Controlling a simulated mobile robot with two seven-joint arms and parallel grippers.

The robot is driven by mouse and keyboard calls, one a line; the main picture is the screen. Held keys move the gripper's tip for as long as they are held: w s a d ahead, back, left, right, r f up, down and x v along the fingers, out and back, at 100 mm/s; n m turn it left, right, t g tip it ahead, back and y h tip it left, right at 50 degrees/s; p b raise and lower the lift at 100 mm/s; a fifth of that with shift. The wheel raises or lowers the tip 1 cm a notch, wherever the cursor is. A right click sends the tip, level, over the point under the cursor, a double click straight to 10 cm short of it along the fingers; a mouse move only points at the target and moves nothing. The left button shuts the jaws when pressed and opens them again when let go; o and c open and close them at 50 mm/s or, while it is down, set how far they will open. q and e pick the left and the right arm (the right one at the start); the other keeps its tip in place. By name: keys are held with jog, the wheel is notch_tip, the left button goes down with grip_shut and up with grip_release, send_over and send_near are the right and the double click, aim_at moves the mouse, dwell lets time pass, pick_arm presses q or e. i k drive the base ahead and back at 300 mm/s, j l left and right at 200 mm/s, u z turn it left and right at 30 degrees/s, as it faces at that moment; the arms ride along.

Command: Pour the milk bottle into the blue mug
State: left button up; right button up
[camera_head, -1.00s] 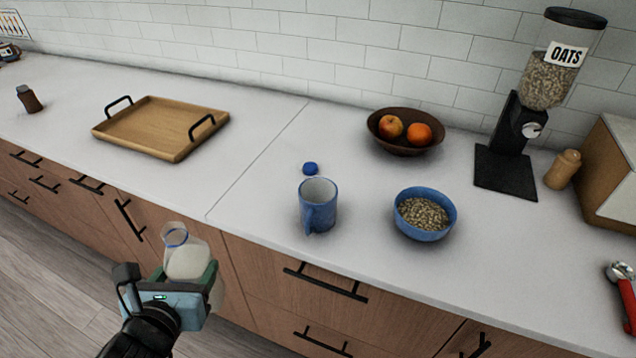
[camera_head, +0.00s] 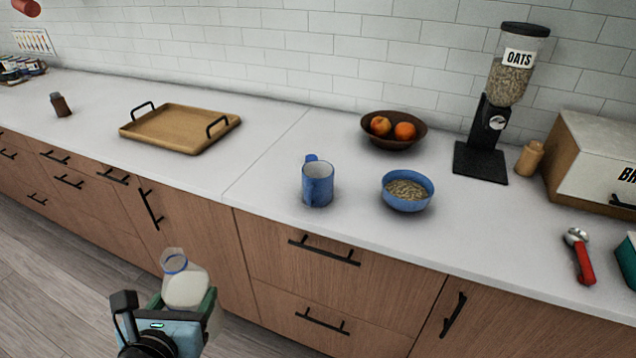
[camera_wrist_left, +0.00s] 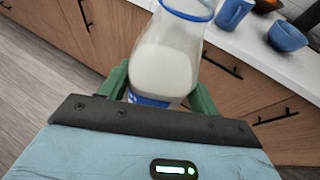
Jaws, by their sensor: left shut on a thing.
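The milk bottle (camera_head: 186,282) is clear with white milk inside and a blue ring at its open mouth. My left gripper (camera_head: 190,304) is shut on it and holds it in front of the counter, lower than the countertop. The left wrist view shows the bottle (camera_wrist_left: 168,58) tilted between the green fingers. The blue mug (camera_head: 318,186) stands upright on the counter, up and to the right of the bottle and apart from it. It also shows at the top of the wrist view (camera_wrist_left: 232,14). My right gripper is out of view.
A blue bowl of oats (camera_head: 407,203) stands right of the mug. A fruit bowl (camera_head: 394,142), an oats dispenser (camera_head: 480,160) and a bread box (camera_head: 590,165) stand behind. A wooden tray (camera_head: 180,130) is left. A red-handled scoop (camera_head: 584,265) lies right.

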aim_at(317, 176)
jog(key=k+z, duration=0.1)
jog(key=z, duration=2.2)
jog(key=k+j+z, duration=0.1)
jog(key=k+j, duration=0.4)
jog(key=j, duration=0.15)
jog(key=k+j, duration=0.4)
jog(key=j, duration=0.15)
jog(key=k+j, duration=0.4)
jog(key=j, duration=0.2)
